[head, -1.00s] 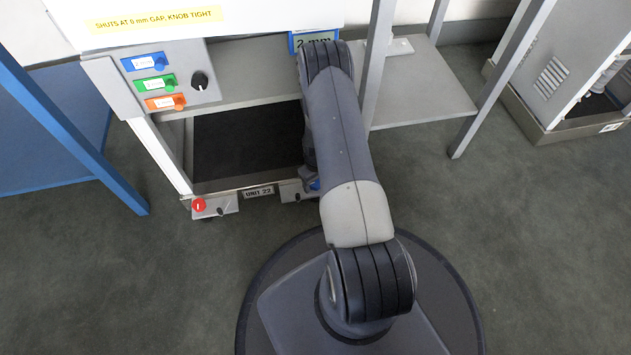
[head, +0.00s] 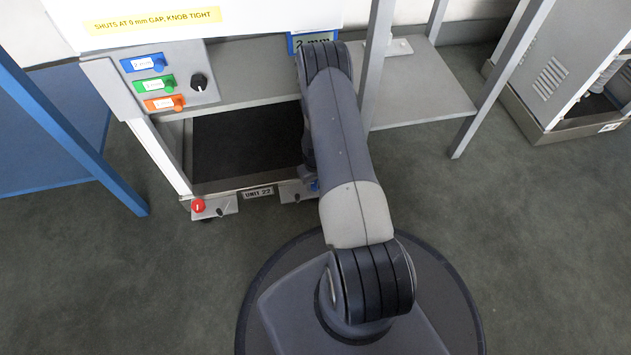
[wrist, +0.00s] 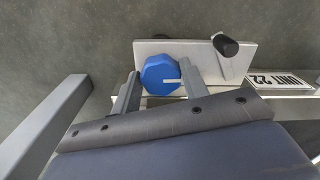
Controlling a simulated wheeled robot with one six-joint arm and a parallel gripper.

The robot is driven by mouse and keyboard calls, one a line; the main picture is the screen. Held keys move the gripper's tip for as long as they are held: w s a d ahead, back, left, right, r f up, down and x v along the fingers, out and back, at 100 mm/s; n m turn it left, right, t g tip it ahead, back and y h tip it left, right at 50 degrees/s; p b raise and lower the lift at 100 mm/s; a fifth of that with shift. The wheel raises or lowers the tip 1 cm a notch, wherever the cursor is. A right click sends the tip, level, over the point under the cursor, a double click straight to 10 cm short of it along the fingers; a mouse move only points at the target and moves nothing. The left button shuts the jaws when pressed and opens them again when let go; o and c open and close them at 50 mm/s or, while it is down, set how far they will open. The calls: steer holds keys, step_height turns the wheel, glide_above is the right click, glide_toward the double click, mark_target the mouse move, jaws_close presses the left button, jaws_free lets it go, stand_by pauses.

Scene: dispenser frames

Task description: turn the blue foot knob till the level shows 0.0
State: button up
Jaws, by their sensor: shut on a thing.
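The blue foot knob (wrist: 160,75) is an eight-sided knob with a white line pointing right in the wrist view. In the head view only a sliver of the blue knob (head: 314,186) shows at the low front corner of the frame, beside my arm. No level reading of 0.0 can be made out in either view; my arm covers part of the frame.
A red knob (head: 198,206) is on the other front foot. A UNIT 22 plate (head: 258,193) lies between the feet. A black lever (wrist: 226,45) is close to the blue knob. A panel (head: 163,80) has coloured knobs. A blue-edged "2 mm" sign (head: 315,43) is partly hidden.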

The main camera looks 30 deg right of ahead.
mark_target(315, 183)
steer(key=o, duration=1)
step_height(315, 183, up, 11)
steer(key=p, duration=0.4)
steer(key=shift+f+p, duration=0.1)
steer(key=shift+p, duration=0.3)
step_height(315, 183, down, 11)
steer(key=b, duration=0.5)
steer(key=shift+f, duration=0.1)
steer(key=shift+r+n, duration=0.2)
steer(key=shift+n, duration=0.5)
